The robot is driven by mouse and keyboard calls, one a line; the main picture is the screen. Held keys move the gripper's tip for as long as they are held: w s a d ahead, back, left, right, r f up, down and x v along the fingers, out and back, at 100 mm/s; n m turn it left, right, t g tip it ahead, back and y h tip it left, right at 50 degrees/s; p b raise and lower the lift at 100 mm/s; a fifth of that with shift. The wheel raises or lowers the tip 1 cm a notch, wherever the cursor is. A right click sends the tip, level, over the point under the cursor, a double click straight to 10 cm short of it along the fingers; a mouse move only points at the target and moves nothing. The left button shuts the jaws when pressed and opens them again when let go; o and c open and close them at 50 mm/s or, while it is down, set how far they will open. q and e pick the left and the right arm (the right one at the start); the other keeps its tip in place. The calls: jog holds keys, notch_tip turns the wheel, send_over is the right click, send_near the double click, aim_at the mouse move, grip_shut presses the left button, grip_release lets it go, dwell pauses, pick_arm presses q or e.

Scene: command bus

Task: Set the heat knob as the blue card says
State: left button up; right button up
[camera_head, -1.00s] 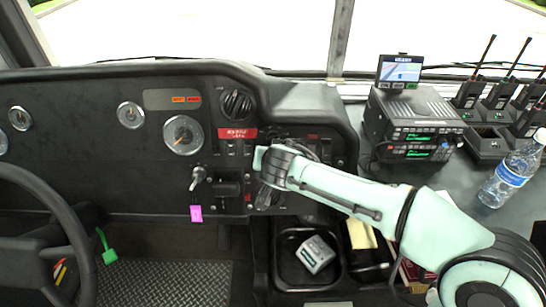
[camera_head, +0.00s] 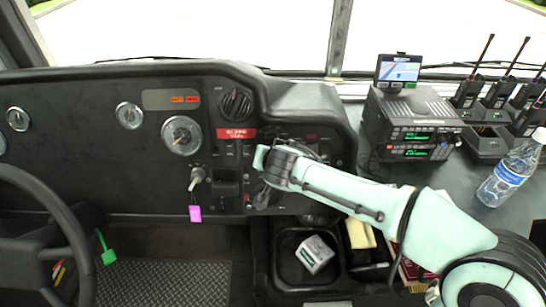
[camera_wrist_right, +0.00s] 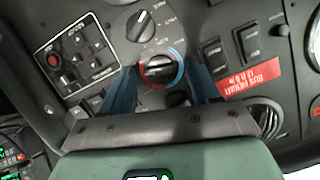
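The heat knob (camera_wrist_right: 158,69) is a round black dial with a red and blue arc around it, seen in the right wrist view. My right gripper (camera_wrist_right: 162,76) has its two blue fingers spread, one on each side of this knob. I cannot tell whether the fingertips touch it. In the head view my right arm hides the knob, and the gripper is mostly hidden at the dashboard's centre panel. No blue card can be made out in either view. My left gripper is not in view.
Another black knob (camera_wrist_right: 141,26) and rocker switches (camera_wrist_right: 215,50) sit close to the heat knob. A key with a pink tag (camera_head: 195,213) hangs left of the arm. A radio stack (camera_head: 415,125) and water bottle (camera_head: 510,172) stand right. An open tray (camera_head: 283,268) lies below.

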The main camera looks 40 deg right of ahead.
pick_arm(q)
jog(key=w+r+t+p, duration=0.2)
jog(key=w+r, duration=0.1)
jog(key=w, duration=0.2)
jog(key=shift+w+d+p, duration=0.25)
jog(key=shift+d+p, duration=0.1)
jog(key=shift+p, duration=0.05)
pick_arm(e)
jog(key=v, duration=1.3)
jog(key=shift+s, duration=0.15)
jog(key=shift+a, duration=0.15)
